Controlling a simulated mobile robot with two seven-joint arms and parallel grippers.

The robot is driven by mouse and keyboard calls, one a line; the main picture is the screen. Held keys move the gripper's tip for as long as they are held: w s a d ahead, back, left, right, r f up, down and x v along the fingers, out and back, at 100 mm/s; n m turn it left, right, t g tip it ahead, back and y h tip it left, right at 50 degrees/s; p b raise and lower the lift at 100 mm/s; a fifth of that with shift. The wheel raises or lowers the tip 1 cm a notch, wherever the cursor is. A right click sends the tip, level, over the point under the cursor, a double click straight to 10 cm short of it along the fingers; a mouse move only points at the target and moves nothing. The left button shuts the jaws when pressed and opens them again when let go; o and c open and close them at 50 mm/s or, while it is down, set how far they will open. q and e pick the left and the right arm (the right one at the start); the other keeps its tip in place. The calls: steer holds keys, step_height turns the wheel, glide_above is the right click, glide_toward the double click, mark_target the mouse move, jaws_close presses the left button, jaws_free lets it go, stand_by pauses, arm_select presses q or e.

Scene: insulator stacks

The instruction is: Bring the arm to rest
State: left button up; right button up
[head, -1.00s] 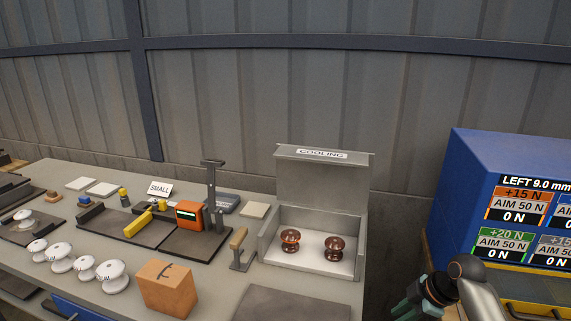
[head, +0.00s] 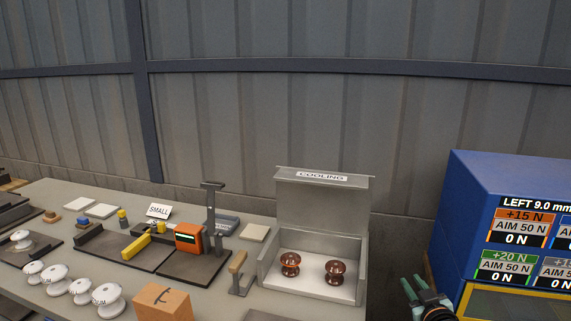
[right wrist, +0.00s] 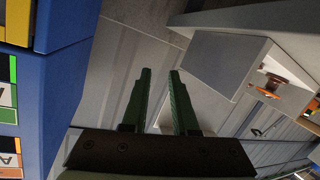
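My right gripper (head: 413,284) shows at the bottom of the head view, between the cooling box and the blue cabinet. Its green fingers point upward there. In the right wrist view the fingers (right wrist: 160,75) are apart, with nothing between them. The gripper touches nothing that I can see. My left gripper is not in view.
The blue cabinet (head: 470,195) with force displays stands at the right. The open cooling box (head: 325,195) holds two brown insulators (head: 290,263) (head: 335,272).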

steer(key=s+a+f+g+y, duration=0.15)
steer(key=s+a+f, duration=0.25)
steer(key=s+f, duration=0.4)
steer(key=s+a+f+g, duration=0.2)
steer(key=s+a+f, duration=0.2)
steer(key=s+f, duration=0.4)
steer(key=s+a+f+g, duration=0.1)
steer(key=s+a+f, duration=0.2)
steer(key=s, duration=0.7)
steer(key=s+a+f+g+y, duration=0.1)
steer(key=s+a+f+g, duration=0.1)
steer(key=s, duration=0.7)
steer(key=shift+s+a+f+m, duration=0.4)
steer(key=shift+a+f, duration=0.2)
steer(key=shift+a, duration=0.1)
